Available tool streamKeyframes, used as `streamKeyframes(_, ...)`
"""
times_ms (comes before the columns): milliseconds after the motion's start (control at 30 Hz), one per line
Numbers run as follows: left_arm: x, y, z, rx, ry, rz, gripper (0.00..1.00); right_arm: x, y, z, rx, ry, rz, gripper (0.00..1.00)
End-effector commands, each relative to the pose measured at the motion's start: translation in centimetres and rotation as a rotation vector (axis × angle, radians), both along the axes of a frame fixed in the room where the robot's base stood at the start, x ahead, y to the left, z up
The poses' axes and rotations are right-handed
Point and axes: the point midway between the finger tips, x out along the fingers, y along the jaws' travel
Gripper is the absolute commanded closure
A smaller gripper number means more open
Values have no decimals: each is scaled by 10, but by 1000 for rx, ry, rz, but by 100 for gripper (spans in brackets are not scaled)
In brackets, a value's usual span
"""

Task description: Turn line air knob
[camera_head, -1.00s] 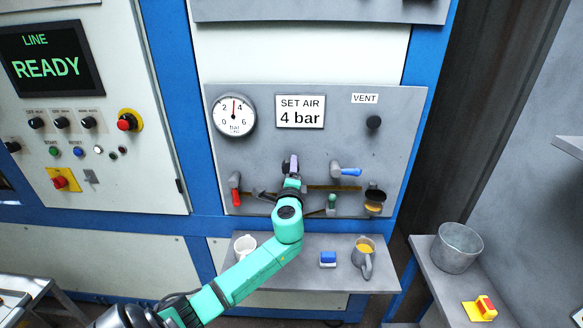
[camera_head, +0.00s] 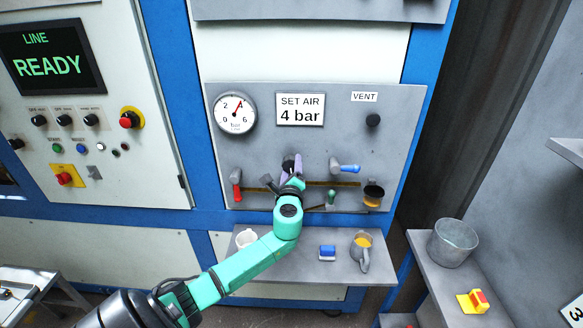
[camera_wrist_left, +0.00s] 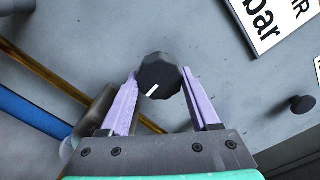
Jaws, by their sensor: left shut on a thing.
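The dark, faceted air knob (camera_wrist_left: 160,78) with a white pointer mark sits between the purple fingers of my left gripper (camera_head: 291,166) in the left wrist view. The gripper is shut on it, and the fingers touch its two sides. My right gripper is not in view.
A red-handled valve (camera_head: 236,184) and a blue-handled valve (camera_head: 346,168) flank the gripper. A black vent knob (camera_head: 373,120) is at upper right.

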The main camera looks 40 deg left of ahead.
Motion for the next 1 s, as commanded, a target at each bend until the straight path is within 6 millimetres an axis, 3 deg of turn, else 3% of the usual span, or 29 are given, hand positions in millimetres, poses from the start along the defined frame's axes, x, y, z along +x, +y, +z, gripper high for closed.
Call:
streamKeyframes(233, 0, -1, -3, -2, 3, -1, 93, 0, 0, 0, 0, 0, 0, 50)
streamKeyframes(267, 0, -1, -3, -2, 3, -1, 26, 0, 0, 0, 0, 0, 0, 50)
streamKeyframes(300, 0, -1, -2, -2, 3, -1, 11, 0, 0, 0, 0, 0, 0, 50)
streamKeyframes(333, 0, 0, -2, -2, 3, -1, 7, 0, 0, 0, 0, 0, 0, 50)
streamKeyframes(733, -6, -5, -2, -2, 0, -2, 7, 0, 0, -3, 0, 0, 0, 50)
streamKeyframes(867, -24, -19, -4, -4, 1, -2, 7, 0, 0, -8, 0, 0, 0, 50)
streamKeyframes(1000, -57, -44, -7, -6, 2, -5, 7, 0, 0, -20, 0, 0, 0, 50)
